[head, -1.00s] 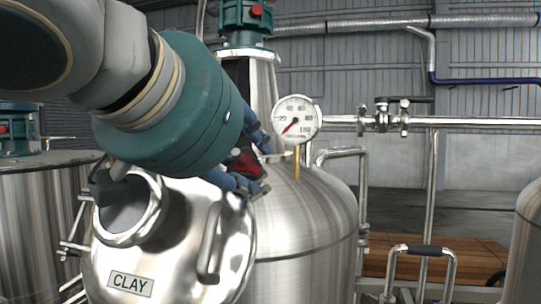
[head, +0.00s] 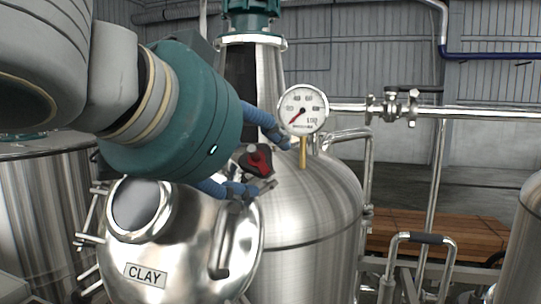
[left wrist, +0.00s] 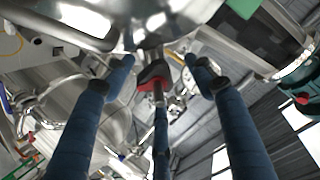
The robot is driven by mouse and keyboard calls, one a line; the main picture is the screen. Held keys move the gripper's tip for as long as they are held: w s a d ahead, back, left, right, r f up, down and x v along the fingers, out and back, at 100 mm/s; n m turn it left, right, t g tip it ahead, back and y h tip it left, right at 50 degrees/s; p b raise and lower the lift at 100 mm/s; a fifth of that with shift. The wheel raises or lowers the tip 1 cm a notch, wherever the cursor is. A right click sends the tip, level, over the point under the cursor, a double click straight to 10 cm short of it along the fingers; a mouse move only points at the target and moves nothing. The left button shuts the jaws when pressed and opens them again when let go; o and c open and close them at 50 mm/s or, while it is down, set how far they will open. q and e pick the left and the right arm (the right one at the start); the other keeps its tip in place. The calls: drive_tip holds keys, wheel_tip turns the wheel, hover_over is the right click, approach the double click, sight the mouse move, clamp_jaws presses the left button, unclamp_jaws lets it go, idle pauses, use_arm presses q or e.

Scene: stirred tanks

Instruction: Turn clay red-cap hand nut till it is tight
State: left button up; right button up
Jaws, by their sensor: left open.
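The red-cap hand nut (head: 256,160) is a dark knob with a red cap at the upper right rim of the lid marked CLAY (head: 222,200). In the left wrist view the nut (left wrist: 152,74) shows dark and red, with a rod end toward the camera, between my blue fingers. My left gripper (head: 268,160) is open around the nut, with one finger above right and one below left of it. I cannot tell whether any finger touches it. My right gripper is not in view.
A pressure gauge (head: 303,109) stands on the steel tank (head: 315,200) close to my upper finger. A horizontal pipe with a valve (head: 393,107) runs to the right.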

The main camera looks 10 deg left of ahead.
use_arm(q)
drive_tip(key=v, duration=1.2)
drive_tip(key=shift+a+r, duration=0.15)
